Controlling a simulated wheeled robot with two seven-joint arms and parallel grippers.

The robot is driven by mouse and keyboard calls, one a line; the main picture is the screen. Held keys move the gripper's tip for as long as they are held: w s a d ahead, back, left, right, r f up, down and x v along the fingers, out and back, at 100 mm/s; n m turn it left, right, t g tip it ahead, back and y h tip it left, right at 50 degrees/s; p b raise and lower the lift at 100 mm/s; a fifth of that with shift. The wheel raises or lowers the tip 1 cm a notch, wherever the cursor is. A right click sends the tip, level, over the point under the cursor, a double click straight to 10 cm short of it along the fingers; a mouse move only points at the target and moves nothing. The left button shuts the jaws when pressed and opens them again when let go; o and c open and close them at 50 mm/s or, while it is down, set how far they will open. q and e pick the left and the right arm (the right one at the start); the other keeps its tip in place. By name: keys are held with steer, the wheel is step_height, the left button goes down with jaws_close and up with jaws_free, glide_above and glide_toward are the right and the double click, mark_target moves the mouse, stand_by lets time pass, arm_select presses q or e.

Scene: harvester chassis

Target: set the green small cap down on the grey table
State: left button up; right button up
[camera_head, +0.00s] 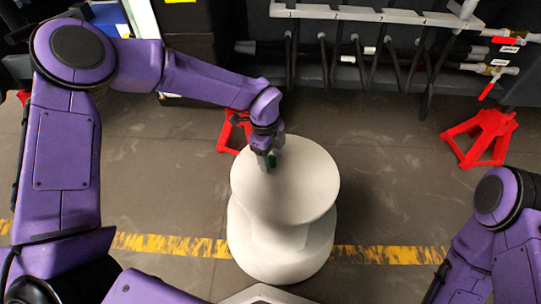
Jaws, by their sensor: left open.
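The small green cap (272,160) is at the fingers of my left gripper (266,160), over the far left part of the round table top. It is partly hidden by the fingers, and I cannot tell whether it touches the surface. My left gripper points down and is open. The table (300,190) is a pale grey-white round pedestal standing on the floor in the middle of the view. My right arm shows at the lower right, but its gripper is not in view.
A red stand (482,136) is on the floor at the right, and another red stand (232,130) is behind my left wrist. A rack with hanging hoses (380,50) runs along the back. The rest of the table top is clear.

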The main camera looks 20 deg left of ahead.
arm_select(q)
step_height(320, 180, up, 10)
steer(key=a+p, duration=0.1)
steer(key=p, duration=0.2)
steer(key=shift+w+a+r, duration=0.15)
steer(key=shift+w+r, duration=0.05)
steer(key=shift+r, duration=0.05)
